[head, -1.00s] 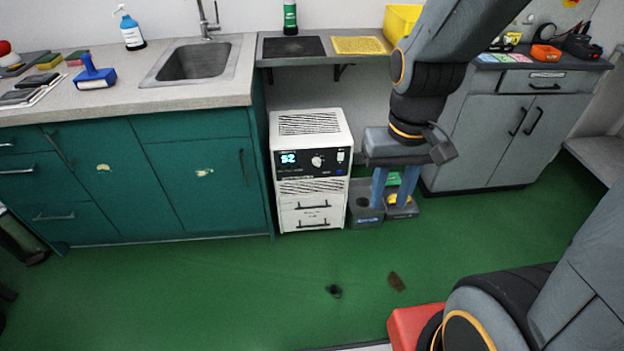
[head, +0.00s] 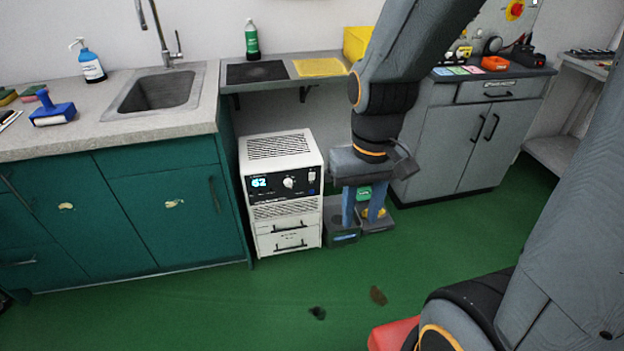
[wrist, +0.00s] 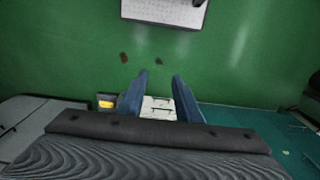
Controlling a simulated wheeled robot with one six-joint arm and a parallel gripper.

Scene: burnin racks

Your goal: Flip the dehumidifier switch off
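The dehumidifier (head: 285,149) is a white box under the shelf in the head view. Its black front panel has a lit display (head: 259,183) that seems to read 62, a round knob (head: 289,182) and a small light switch (head: 311,177) at the panel's right end. I cannot tell the switch's position. My gripper (head: 361,218) points down to the right of the dehumidifier, with its two blue fingers apart and nothing between them. In the wrist view my gripper (wrist: 159,78) is also open, and a white front, likely the dehumidifier's drawers (wrist: 158,106), shows beyond the fingers.
Grey bins (head: 342,237) stand on the floor right of the dehumidifier, partly behind my gripper. Teal cabinets (head: 176,215) with a sink are at left, a grey cabinet (head: 452,150) at right. A shelf (head: 290,72) overhangs the dehumidifier.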

